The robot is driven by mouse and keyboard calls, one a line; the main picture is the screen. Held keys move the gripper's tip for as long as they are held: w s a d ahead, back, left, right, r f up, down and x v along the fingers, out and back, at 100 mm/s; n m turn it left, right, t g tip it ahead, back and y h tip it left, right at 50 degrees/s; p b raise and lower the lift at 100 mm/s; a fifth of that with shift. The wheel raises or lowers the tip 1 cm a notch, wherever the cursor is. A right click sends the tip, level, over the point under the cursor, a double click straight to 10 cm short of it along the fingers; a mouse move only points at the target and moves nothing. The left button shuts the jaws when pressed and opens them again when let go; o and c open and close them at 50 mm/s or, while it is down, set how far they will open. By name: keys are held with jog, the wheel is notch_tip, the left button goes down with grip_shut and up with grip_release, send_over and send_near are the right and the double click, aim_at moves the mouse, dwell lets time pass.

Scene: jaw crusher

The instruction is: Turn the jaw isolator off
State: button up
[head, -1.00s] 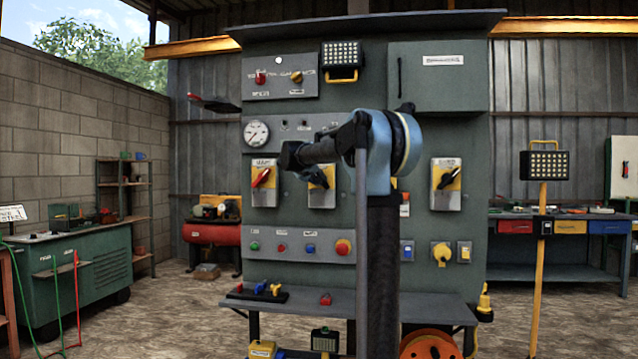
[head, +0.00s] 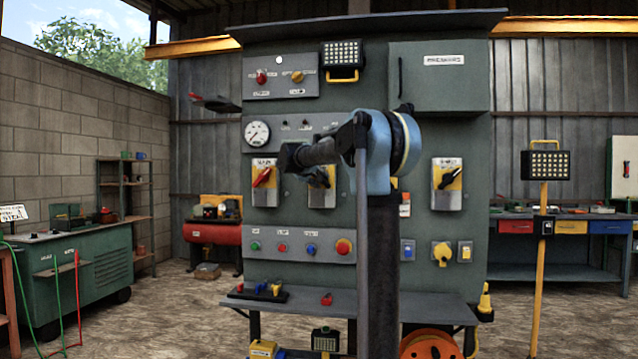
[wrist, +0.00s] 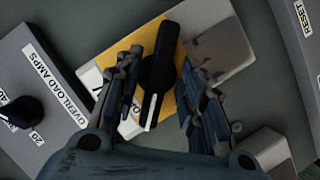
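A middle isolator with a black handle on a yellow plate (head: 329,196) is on the green panel, partly hidden behind my arm's end in the head view. In the wrist view its black handle (wrist: 157,70) lies between the fingers of my gripper (wrist: 160,63). The fingers are apart, one on each side of the handle, with gaps visible; I cannot tell whether either touches it. In the head view my gripper (head: 290,157) is in front of this isolator. An isolator with a red handle (head: 263,177) is to its left, and one with a black handle (head: 447,178) to its right. Their labels are unreadable.
The wrist view shows an overload amps plate (wrist: 55,85) with a black knob at left and a reset label (wrist: 303,18) at upper right. Below the isolators is a row of push buttons (head: 310,249). A shelf (head: 400,303) juts from the panel's lower front.

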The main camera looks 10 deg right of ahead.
jog(key=v, duration=1.1)
jog(key=shift+s+a, duration=0.25)
jog(key=shift+s, duration=0.05)
jog(key=shift+r, duration=0.1)
jog(key=s+d+f+m+g+y, duration=0.15)
jog(key=s+d+f, duration=0.25)
jog(key=s+f, duration=0.4)
jog(key=s+d+f+g, duration=0.3)
jog(key=s+d+f, duration=0.1)
jog(key=s+f, duration=0.35)
jog(key=s+d+f+m+g+y, duration=0.15)
jog(key=s+d+f, duration=0.25)
jog(key=s+f, duration=0.45)
jog(key=s+a+f+g+y, duration=0.2)
jog(key=s+f, duration=0.9)
jog(key=f, duration=0.2)
jog(key=s+a+f+g+y, duration=0.2)
jog(key=s+f+y, duration=0.1)
jog(key=s+f, duration=0.9)
jog(key=shift+a+f, duration=0.4)
jog(key=shift+f, duration=0.6)
jog(key=shift+s, duration=0.1)
